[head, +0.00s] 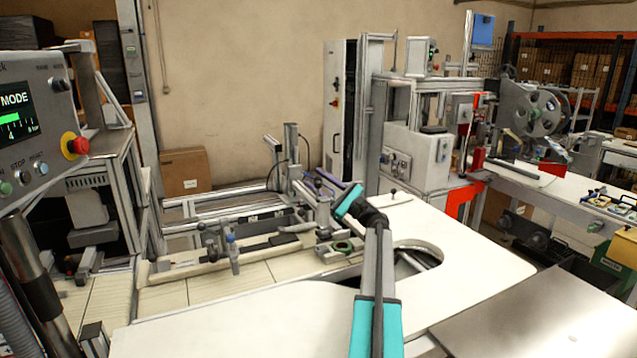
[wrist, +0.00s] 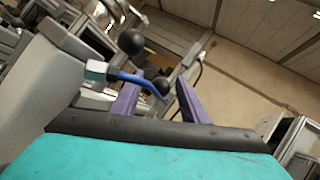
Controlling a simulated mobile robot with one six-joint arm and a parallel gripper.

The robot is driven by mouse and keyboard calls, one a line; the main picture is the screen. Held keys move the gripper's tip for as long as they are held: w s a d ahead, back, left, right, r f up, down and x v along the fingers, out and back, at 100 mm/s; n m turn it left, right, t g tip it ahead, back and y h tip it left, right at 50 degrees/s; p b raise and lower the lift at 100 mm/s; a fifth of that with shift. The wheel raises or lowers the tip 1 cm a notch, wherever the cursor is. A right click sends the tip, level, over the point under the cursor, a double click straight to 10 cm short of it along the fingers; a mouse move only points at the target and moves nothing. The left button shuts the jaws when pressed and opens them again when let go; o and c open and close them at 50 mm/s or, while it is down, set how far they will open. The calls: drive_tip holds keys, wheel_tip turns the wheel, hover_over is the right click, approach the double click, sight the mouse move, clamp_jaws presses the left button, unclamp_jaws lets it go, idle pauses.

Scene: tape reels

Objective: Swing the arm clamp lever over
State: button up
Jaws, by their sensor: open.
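My gripper (head: 326,180) is at the end of my teal and black arm, above the back edge of the white worktop in the head view. In the wrist view my gripper (wrist: 157,98) has its two purple fingers apart, with nothing clamped between them. A black ball knob (wrist: 161,87) shows in the gap between the fingers. A larger black ball knob (wrist: 131,41) stands at upper left of them. A blue curved piece (wrist: 143,82) runs toward the left finger. I cannot tell for certain which knob belongs to the arm clamp lever, or whether a finger touches it.
The worktop (head: 480,255) is largely clear at right, with a round opening (head: 432,252) beside my arm. A long cream fixture (head: 180,262) with small clamps lies at left. A control panel with a red button (head: 75,145) stands at far left, and reel machinery (head: 535,110) at back right.

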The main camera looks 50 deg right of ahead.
drive_tip(key=b+v, duration=0.1)
drive_tip(key=v, duration=0.6)
drive_tip(key=shift+s+b, duration=0.25)
drive_tip(key=shift+b, duration=0.15)
drive_tip(key=shift+f, duration=0.1)
drive_tip(key=shift+c, duration=0.2)
